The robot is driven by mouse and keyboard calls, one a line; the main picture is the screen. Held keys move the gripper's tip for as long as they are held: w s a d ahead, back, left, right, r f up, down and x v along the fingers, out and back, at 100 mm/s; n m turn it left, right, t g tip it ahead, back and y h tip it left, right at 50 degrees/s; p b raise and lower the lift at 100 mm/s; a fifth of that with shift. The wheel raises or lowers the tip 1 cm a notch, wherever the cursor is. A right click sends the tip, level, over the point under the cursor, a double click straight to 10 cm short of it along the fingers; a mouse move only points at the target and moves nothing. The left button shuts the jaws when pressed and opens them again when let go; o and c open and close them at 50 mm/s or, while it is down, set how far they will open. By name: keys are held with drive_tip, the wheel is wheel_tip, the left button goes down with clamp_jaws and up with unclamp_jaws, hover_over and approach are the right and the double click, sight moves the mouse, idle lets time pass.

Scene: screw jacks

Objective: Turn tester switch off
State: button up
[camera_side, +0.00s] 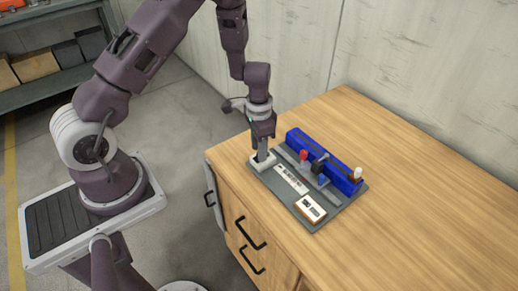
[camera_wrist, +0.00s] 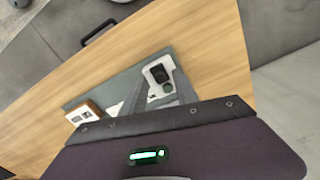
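A white housing with a black switch (camera_wrist: 158,73), which looks like the tester switch, sits at one corner of a grey base plate (camera_side: 334,205). In the side view the white housing (camera_side: 254,164) is at the plate's left corner, partly hidden by my gripper. My gripper (camera_side: 262,160) points down right over this housing; I cannot tell whether it touches it. In the wrist view the two grey fingers (camera_wrist: 160,88) stand apart with the white housing showing between them, and nothing is held. The switch position is not clear.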

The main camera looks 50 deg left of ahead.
drive_tip(key=shift+f, duration=0.4)
drive_tip(key=shift+c, duration=0.5)
clamp_jaws()
